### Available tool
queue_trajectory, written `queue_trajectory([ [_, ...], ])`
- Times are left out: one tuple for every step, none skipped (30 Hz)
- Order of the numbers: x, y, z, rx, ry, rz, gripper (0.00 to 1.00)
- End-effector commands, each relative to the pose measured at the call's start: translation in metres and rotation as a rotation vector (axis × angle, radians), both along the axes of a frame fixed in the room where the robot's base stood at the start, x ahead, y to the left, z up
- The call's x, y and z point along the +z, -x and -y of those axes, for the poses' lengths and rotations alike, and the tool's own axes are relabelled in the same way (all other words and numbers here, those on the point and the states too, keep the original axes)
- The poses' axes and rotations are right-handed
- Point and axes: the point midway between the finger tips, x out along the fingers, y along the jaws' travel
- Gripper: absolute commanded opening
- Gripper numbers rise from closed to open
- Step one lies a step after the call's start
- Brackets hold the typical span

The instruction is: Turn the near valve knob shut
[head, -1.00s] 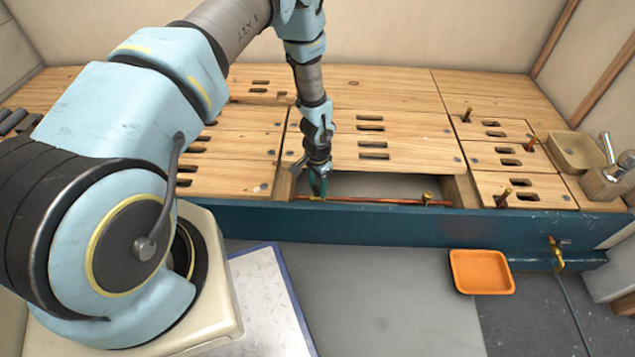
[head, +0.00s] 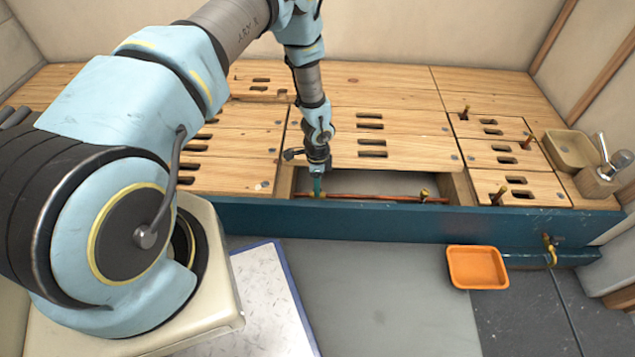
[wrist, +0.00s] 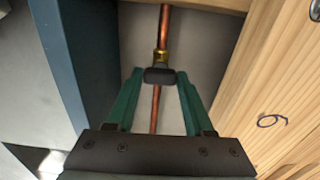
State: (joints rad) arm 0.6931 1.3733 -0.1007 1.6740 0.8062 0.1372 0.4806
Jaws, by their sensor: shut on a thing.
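A dark valve knob (wrist: 160,76) shows in the wrist view, with a brass fitting (wrist: 161,57) just beyond it on a copper pipe (wrist: 165,22). Its long side lies across the pipe. My gripper (wrist: 160,80) has its green fingers on both sides of the knob, shut on it. In the head view my gripper (head: 318,188) reaches down into the left end of the floor opening, and hides the knob there. The copper pipe (head: 380,198) runs right from it to a second brass fitting (head: 424,194).
Wooden floor boards (head: 400,152) border the opening behind, and a blue front beam (head: 400,221) runs along its near side. Brass-coloured stubs (head: 499,195) stand up at the right.

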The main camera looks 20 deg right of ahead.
Motion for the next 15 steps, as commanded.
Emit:
queue_trajectory([
  [0.0003,-0.0001,-0.0003,-0.008,-0.001,0.000,0.00],
  [0.0003,0.0000,-0.0003,-0.013,-0.001,0.000,0.00],
  [0.0002,-0.0001,-0.0003,-0.018,-0.001,0.000,0.00],
  [0.0002,-0.0001,-0.0003,-0.021,-0.001,0.000,0.00],
  [0.0001,-0.0001,-0.0003,-0.023,-0.001,0.000,0.00],
  [0.0001,-0.0001,-0.0003,-0.026,-0.001,0.000,0.00],
  [0.0001,0.0000,-0.0003,-0.027,-0.001,0.000,0.00],
  [0.0001,-0.0001,-0.0003,-0.028,-0.001,0.000,0.00],
  [0.0000,-0.0001,-0.0003,-0.029,0.000,0.000,0.00],
  [0.0000,-0.0001,-0.0003,-0.029,0.000,0.000,0.00],
  [0.0000,-0.0001,-0.0003,-0.029,-0.001,0.000,0.00],
  [0.0000,-0.0001,-0.0003,-0.029,0.000,0.000,0.00],
  [0.0000,-0.0001,-0.0003,-0.029,0.000,0.000,0.00],
  [0.0000,-0.0001,-0.0003,-0.029,0.000,0.000,0.00],
  [0.0000,-0.0001,-0.0003,-0.029,0.000,0.000,0.00],
])
